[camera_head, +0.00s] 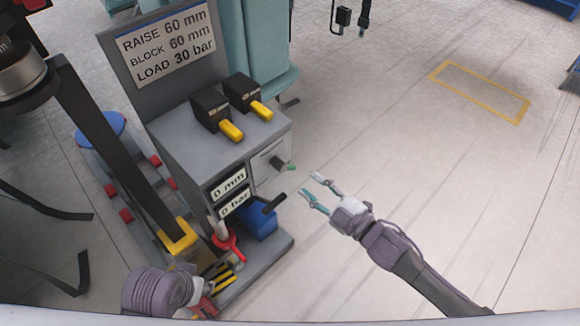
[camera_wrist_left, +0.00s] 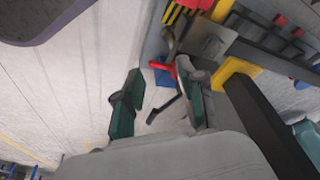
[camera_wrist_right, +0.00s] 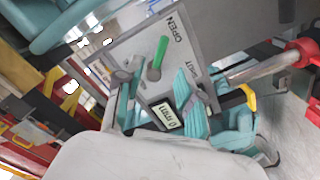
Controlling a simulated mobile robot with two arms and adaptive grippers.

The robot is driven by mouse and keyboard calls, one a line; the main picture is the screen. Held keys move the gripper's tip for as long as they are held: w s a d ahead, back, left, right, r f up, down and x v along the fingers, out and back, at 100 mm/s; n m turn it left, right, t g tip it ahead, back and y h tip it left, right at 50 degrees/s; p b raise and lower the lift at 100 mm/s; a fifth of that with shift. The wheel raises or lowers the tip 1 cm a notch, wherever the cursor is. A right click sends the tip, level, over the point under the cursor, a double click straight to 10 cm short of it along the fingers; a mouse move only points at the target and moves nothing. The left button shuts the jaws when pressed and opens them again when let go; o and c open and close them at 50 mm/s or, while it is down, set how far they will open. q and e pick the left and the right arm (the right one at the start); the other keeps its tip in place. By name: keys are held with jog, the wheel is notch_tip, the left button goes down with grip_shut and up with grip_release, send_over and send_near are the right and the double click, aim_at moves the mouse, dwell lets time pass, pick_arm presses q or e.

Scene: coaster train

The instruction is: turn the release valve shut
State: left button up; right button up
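The release valve (camera_head: 278,163) is a dark knob with a green-tipped lever on a light plate on the console's right side. In the right wrist view its green handle (camera_wrist_right: 158,55) points toward the picture top, near the word OPEN; a second word, ending in "UT", is partly hidden by a finger. My right gripper (camera_head: 316,190) is open and empty, a short way right of the valve, its fingers pointing at the console.
The grey console (camera_head: 185,145) has two black boxes with yellow levers (camera_head: 230,130) and displays reading 0 mm and 0 bar. A sign (camera_head: 165,45) stands above. A blue block (camera_head: 262,222) and red handle (camera_head: 228,243) are low in front. The floor at right is clear.

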aim_at(291, 169)
jog(key=x, duration=0.6)
jog(key=shift+w+a+f+b, duration=0.15)
jog(key=shift+w+a+b, duration=0.1)
jog(key=shift+b, duration=0.15)
pick_arm(q)
jog(key=shift+v, duration=1.35)
pick_arm(e)
jog(key=shift+w+a, duration=0.5)
jog(key=shift+w, duration=0.05)
pick_arm(q)
jog(key=shift+a, duration=0.1)
pick_arm(e)
grip_shut()
